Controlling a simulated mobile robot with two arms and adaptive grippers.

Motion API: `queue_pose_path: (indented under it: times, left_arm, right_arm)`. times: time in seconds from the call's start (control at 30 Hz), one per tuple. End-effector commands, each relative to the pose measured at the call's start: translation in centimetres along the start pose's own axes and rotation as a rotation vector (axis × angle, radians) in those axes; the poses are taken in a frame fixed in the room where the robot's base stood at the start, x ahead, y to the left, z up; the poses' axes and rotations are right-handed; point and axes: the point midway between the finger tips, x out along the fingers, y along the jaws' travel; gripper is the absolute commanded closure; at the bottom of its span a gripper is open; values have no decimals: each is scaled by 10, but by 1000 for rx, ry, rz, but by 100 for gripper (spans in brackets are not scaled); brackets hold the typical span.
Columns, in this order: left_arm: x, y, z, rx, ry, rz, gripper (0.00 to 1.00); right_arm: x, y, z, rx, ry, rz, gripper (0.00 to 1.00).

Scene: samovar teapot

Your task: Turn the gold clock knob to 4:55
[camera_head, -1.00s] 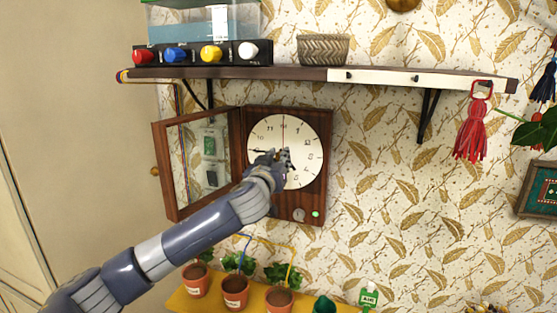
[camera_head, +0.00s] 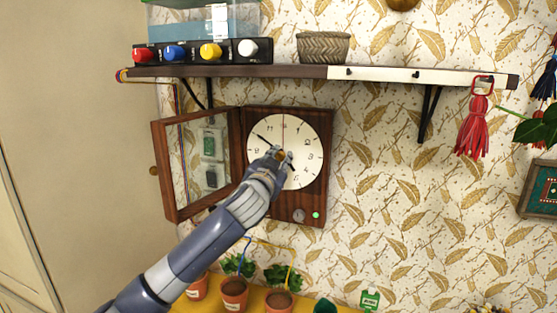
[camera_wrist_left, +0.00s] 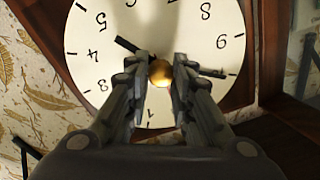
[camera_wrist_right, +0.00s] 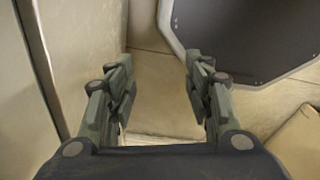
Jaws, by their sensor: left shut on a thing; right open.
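The wooden clock (camera_head: 308,180) hangs on the wall with its glass door (camera_head: 195,165) swung open to the left. My left gripper (camera_head: 282,154) reaches its dial from the lower left. In the left wrist view, its fingers are shut on the gold knob (camera_wrist_left: 160,72) at the dial's centre. In the head view, a dark hand (camera_head: 266,140) points to the upper left, near the 10. A shorter dark hand (camera_wrist_left: 127,45) points between 4 and 5 in the left wrist view. A thin hand points up at 12. My right gripper (camera_wrist_right: 158,75) is open and empty.
A shelf (camera_head: 300,74) above the clock holds a box with coloured knobs (camera_head: 195,52) and a basket (camera_head: 323,47). Potted plants (camera_head: 234,290) stand below on a yellow ledge. A red tassel (camera_head: 474,128) hangs at the right.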

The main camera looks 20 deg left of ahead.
Motion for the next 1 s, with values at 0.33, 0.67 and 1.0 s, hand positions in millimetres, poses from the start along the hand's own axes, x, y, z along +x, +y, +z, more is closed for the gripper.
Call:
queue_pose_path:
  times: [0.33,0.67,1.0]
  left_arm:
    - [0,-1,-1,283,23,2,100]
    - [0,-1,0,436,37,4,100]
    - [0,0,0,473,40,4,100]
  right_arm:
    - [-11,-3,-2,-1,1,-3,53]
    - [-17,-2,-2,-1,1,-3,53]
    - [-18,0,-1,-2,0,0,53]
